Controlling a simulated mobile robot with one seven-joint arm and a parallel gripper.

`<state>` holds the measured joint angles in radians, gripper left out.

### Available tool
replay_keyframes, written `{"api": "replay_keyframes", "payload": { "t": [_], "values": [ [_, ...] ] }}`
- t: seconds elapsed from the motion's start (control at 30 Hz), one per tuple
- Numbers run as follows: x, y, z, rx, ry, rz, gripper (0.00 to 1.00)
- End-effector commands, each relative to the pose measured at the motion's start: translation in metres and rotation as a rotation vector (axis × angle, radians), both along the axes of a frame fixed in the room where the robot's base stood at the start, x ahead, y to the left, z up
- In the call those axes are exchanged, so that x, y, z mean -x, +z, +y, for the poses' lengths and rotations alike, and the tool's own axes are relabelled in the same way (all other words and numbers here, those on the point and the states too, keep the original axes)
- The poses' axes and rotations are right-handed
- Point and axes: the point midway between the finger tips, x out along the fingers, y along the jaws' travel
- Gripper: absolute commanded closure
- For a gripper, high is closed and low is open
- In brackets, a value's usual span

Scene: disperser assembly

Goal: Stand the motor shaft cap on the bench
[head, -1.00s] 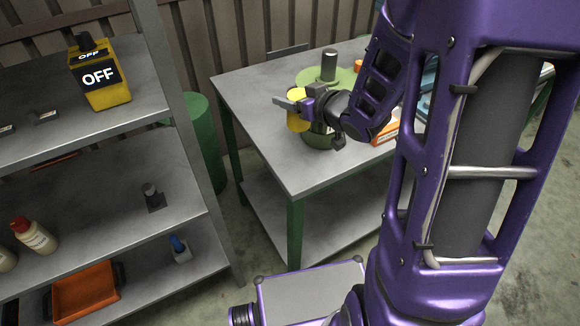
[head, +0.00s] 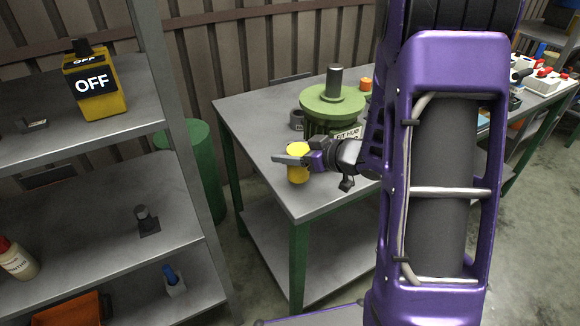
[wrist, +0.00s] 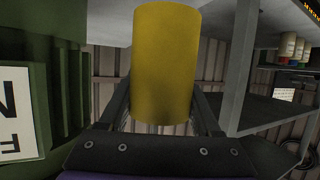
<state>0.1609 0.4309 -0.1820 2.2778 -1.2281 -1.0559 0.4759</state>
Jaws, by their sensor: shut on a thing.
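The motor shaft cap is a yellow cylinder (head: 298,174), upright near the front left part of the bench (head: 262,143). My gripper (head: 294,160) is shut on it from the right side. In the wrist view the cap (wrist: 165,65) fills the upper middle, between the two dark fingers. I cannot tell whether its lower end touches the bench top or hangs just above it.
A green disperser body (head: 333,105) with a dark shaft stands behind my gripper. A small dark ring-like part (head: 297,118) and an orange part (head: 366,84) are near it. A grey shelf (head: 90,220) stands at left. The bench's left part is clear.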

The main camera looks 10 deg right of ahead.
Motion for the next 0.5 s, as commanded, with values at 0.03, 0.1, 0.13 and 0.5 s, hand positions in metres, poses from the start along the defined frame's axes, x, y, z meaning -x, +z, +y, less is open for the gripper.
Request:
{"api": "replay_keyframes", "payload": {
  "t": [0.03, 0.1, 0.13, 0.5],
  "values": [
    [0.0, -0.009, 0.0, 0.0, 0.0, 0.003, 0.91],
    [0.0, -0.02, 0.0, -0.001, 0.0, 0.004, 0.91],
    [0.0, -0.025, 0.001, -0.002, 0.0, 0.004, 0.91],
    [0.0, -0.034, 0.0, 0.0, 0.0, 0.0, 0.91]
  ]
}}
